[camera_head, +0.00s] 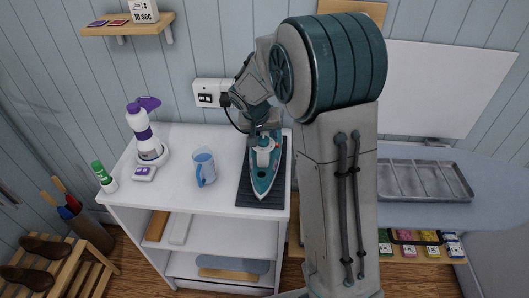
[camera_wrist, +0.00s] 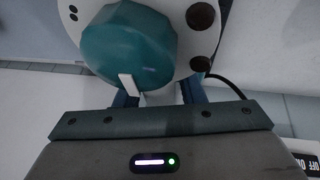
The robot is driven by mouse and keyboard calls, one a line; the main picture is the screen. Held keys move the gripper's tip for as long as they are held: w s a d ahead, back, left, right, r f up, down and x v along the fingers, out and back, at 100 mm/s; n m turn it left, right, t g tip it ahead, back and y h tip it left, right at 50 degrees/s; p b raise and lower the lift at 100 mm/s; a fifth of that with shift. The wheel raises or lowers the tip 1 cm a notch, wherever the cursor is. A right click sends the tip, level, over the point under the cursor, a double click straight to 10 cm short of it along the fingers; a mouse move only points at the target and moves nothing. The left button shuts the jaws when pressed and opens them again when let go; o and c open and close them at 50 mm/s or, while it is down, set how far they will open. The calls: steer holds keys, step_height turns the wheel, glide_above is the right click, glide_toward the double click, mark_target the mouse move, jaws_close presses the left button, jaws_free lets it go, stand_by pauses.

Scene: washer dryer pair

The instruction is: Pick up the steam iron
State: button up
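The steam iron (camera_head: 264,170), teal and white, lies on a dark ribbed mat (camera_head: 245,190) at the right end of the white cabinet top, its tip toward the front. My gripper (camera_head: 264,134) is down at its rear end. In the wrist view, a large teal and white part of the iron (camera_wrist: 130,45) fills the top, close to the fingers. The two blue fingers of my gripper (camera_wrist: 160,95) stand apart, with a pale part between them. Their tips are hidden behind the iron, so I cannot tell whether they grip it.
A dark cord runs from the wall socket (camera_head: 208,97) beside my gripper. A metal tray (camera_head: 425,180) lies at right.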

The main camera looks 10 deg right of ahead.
steer(key=shift+f, duration=0.1)
jaws_close()
steer(key=shift+w, duration=0.1)
